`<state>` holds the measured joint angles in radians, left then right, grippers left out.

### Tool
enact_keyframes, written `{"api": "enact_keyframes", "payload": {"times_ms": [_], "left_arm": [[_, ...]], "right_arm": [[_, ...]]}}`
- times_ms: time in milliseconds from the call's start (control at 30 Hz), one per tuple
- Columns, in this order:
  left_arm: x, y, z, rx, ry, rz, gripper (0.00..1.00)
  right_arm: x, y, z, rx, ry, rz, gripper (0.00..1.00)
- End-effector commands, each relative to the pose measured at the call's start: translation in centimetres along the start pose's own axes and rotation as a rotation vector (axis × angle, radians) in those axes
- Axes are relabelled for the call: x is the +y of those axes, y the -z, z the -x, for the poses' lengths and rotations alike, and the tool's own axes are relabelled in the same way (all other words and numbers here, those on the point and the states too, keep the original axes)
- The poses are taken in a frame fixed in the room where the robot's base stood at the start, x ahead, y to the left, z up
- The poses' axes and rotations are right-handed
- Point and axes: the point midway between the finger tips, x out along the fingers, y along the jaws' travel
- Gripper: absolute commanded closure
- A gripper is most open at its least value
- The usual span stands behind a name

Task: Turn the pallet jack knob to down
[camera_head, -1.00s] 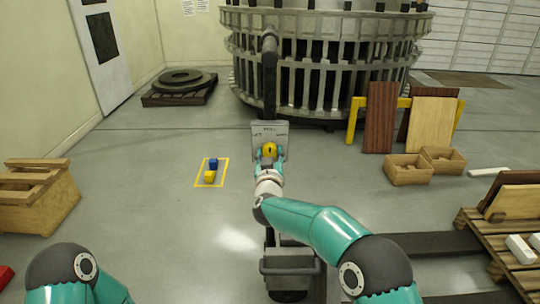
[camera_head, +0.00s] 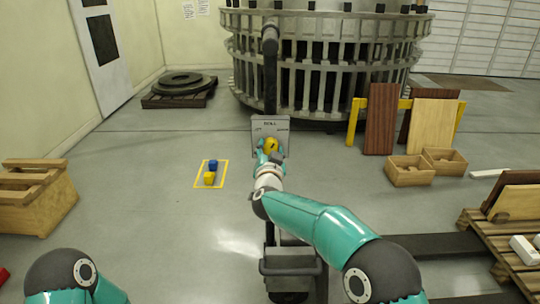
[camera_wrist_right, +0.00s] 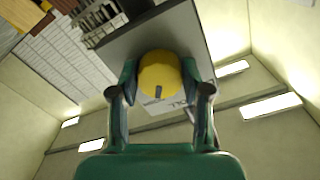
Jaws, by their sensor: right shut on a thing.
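The yellow knob (camera_head: 271,145) sits on the grey panel (camera_head: 270,124) of the pallet jack, whose upright handle rises behind it. The panel has small dark lettering, too small to read fully. My right gripper (camera_head: 270,151) is shut on the knob, one finger at each side. In the right wrist view the yellow knob (camera_wrist_right: 159,73) with a dark mark lies between the green fingers of the right gripper (camera_wrist_right: 160,88), and the view is rolled against the room. My left arm shows at the lower left; its gripper is out of view.
A yellow floor outline (camera_head: 197,187) holds a blue block (camera_head: 213,165) and a yellow block (camera_head: 209,178). Wooden crates (camera_head: 409,172) and leaning boards (camera_head: 381,118) stand at right. A large ring structure (camera_head: 325,60) is behind. Floor left of the jack is mostly clear.

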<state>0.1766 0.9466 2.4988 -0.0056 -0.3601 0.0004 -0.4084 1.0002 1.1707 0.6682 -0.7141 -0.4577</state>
Motion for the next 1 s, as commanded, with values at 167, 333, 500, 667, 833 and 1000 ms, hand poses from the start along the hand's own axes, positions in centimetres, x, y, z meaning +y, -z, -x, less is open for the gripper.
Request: {"api": "enact_keyframes", "payload": {"times_ms": [167,333,500,667,833,1000], "left_arm": [[-0.3,0.0,-1.0,0.000,0.000,0.000,0.48],[-0.5,0.0,-1.4,0.000,0.000,0.000,0.48],[-0.6,0.0,-1.6,0.000,0.000,0.000,0.48],[-0.6,0.0,-1.7,0.000,0.000,0.000,0.48],[-0.6,0.0,-1.7,0.000,0.000,0.000,0.48],[-0.6,0.0,-1.7,0.000,0.000,0.000,0.48]], "right_arm": [[0.2,-0.1,0.0,0.000,-0.002,-0.135,0.88],[0.2,-0.1,0.0,-0.002,-0.003,-0.229,0.88],[0.2,-0.1,0.0,-0.003,-0.004,-0.281,0.88],[0.2,-0.1,0.0,-0.004,-0.004,-0.303,0.88],[0.2,-0.1,0.0,-0.004,-0.005,-0.306,0.88],[0.2,-0.1,0.0,-0.004,-0.005,-0.306,0.88]]}}
